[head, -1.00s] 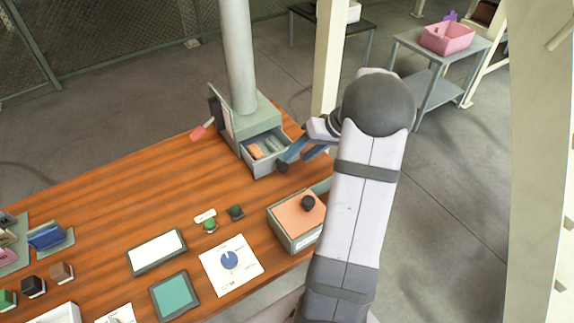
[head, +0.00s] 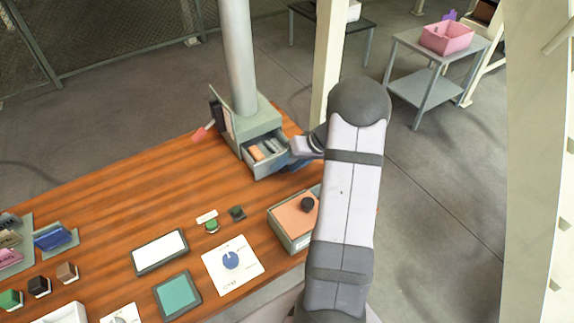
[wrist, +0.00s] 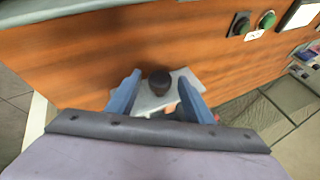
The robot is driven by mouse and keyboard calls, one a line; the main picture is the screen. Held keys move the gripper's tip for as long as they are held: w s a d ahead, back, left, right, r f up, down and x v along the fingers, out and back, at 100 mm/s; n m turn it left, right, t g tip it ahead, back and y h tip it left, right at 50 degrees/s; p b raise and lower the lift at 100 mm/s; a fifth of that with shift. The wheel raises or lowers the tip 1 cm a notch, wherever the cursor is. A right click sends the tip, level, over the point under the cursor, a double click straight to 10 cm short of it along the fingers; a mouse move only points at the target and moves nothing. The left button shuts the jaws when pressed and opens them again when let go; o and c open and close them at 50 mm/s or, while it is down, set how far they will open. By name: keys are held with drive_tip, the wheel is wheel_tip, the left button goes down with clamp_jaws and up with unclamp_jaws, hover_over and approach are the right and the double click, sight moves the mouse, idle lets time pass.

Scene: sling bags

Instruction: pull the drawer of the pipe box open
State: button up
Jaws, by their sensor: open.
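The grey-green pipe box (head: 258,122) stands at the far edge of the wooden table, around the foot of the pipe (head: 238,60). Its drawer (head: 271,166) stands out of the box, with orange and grey items visible inside. In the head view my gripper (head: 294,160) is at the drawer's front right corner, its fingers partly hidden by my arm. In the wrist view my gripper (wrist: 160,88) is open, its blue fingers on either side of a dark round knob (wrist: 160,78), with gaps visible. The pale drawer (wrist: 150,103) shows below the knob.
A box with an orange top (head: 293,218) and dark knob stands at the table's right edge, close to my arm. A dial card (head: 232,262), a white panel (head: 160,251) and a teal panel (head: 178,294) lie in front. The table's middle is bare.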

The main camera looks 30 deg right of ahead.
clamp_jaws()
drive_tip(key=shift+s+f+b, duration=0.1)
drive_tip(key=shift+s+b, duration=0.2)
drive_tip(key=shift+s, duration=0.05)
drive_tip(key=s+b, duration=0.2)
drive_tip(key=s, duration=0.2)
unclamp_jaws()
drive_tip(key=shift+s+r, duration=0.1)
drive_tip(key=shift+r, duration=0.1)
drive_tip(key=b+v, duration=0.1)
drive_tip(key=v, duration=0.6)
drive_tip(key=shift+b, duration=0.4)
